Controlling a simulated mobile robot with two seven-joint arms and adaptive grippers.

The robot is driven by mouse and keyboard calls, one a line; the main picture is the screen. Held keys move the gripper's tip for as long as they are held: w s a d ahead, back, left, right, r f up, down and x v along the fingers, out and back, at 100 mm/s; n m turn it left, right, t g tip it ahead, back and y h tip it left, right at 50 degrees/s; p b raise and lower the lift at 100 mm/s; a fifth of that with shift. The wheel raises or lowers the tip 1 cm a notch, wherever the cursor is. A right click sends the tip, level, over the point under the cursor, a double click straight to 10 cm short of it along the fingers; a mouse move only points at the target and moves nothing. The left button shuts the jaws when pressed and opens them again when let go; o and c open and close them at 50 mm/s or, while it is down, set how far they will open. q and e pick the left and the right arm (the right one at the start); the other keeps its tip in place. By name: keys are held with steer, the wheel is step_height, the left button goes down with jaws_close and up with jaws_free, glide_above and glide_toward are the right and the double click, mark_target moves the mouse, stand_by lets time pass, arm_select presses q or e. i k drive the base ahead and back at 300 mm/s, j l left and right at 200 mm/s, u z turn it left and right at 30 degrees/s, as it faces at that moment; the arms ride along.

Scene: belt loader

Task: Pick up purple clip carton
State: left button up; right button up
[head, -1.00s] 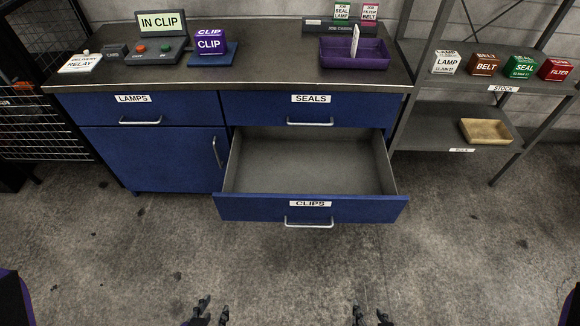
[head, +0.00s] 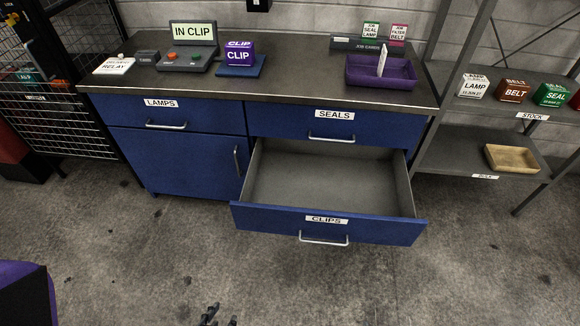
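The purple clip carton (head: 239,53) is a small cube marked CLIP. It sits upright on a dark blue pad (head: 241,69) on the worktop, left of its middle. My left gripper (head: 219,318) shows only in part at the bottom edge of the head view, low over the floor and far from the carton. Its fingertips look dark and small, and I cannot tell whether it is open. My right gripper is out of the picture.
The CLIPS drawer (head: 328,224) stands pulled out and empty. A display unit (head: 190,50) reading IN CLIP stands left of the carton. A purple tray (head: 381,75) holding a white card lies to the right. A stock shelf (head: 470,112) with several cartons stands at right.

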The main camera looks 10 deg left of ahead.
mark_target(238, 53)
steer(key=j+z, duration=0.25)
steer(key=z, duration=0.15)
steer(key=j+z, duration=0.25)
steer(key=z, duration=0.2)
steer(key=j+z, duration=0.4)
steer(key=k+j+z, duration=0.1)
steer(key=j, duration=0.2)
steer(key=k+j+z, duration=0.15)
steer(key=j, duration=0.15)
steer(key=k+j+z, duration=0.1)
steer(key=j, duration=0.2)
